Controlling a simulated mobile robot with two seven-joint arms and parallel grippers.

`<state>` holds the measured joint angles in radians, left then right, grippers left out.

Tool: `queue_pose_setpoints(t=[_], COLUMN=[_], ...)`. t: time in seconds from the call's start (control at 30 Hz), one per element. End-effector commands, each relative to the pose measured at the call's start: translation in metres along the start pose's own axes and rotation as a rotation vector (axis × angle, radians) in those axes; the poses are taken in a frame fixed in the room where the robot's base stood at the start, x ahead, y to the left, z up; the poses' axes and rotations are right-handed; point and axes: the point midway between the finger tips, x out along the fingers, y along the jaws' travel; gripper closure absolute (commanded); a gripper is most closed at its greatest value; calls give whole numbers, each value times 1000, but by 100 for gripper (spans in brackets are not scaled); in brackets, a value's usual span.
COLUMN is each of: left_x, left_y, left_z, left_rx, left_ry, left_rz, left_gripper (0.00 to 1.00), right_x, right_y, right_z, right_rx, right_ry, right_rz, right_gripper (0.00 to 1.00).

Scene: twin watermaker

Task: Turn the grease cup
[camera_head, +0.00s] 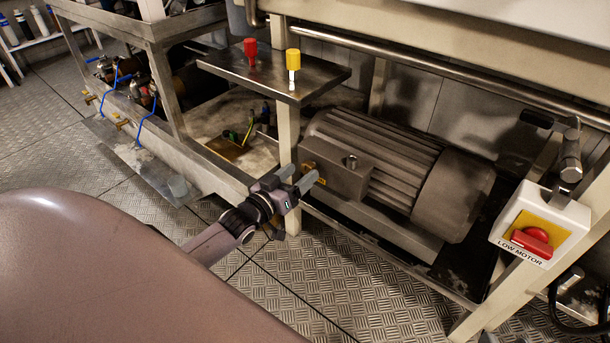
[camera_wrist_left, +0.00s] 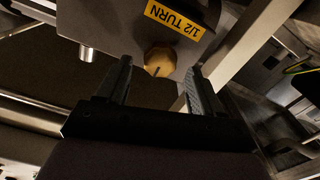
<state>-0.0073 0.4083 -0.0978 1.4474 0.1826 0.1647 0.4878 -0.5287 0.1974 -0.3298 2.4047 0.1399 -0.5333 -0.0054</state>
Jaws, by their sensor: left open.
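The grease cup (camera_wrist_left: 160,62) is a brass-coloured round knob on the grey motor's box. In the left wrist view a yellow "1/2 TURN" label (camera_wrist_left: 175,19) is beside it. My left gripper (camera_wrist_left: 160,80) is open, and the knob shows between its two fingers without visible contact. In the head view my left gripper (camera_head: 298,180) is at the left end of the motor (camera_head: 385,165), beside the box (camera_head: 345,170). Brass parts show just past its fingers there, partly hidden. My right gripper is not in view.
A metal shelf (camera_head: 320,82) above holds a red-capped item (camera_head: 250,52) and a yellow-capped item (camera_head: 293,62). A frame post (camera_head: 287,130) stands close to my left gripper. A white switch box with a red knob (camera_head: 532,240) is at the right. The tread-plate floor in front is clear.

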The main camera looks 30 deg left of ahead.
Motion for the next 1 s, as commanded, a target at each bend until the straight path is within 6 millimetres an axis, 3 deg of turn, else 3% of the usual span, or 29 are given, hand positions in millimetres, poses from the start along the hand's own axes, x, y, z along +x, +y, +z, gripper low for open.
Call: queue_pose_setpoints(t=[0.2,0.57,0.77,1.0], left_x=[21,25,25,25], left_y=[0,0,0,0], left_z=[2,0,0,-1], left_rx=[1,1,1,4], left_ry=[0,-2,-1,1], left_rz=[1,0,0,0], left_gripper=[33,33,90,89], right_x=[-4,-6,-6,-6], right_y=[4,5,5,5], right_z=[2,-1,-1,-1], right_rx=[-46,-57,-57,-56], right_ry=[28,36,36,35], right_rz=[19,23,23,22], right_gripper=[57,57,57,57])
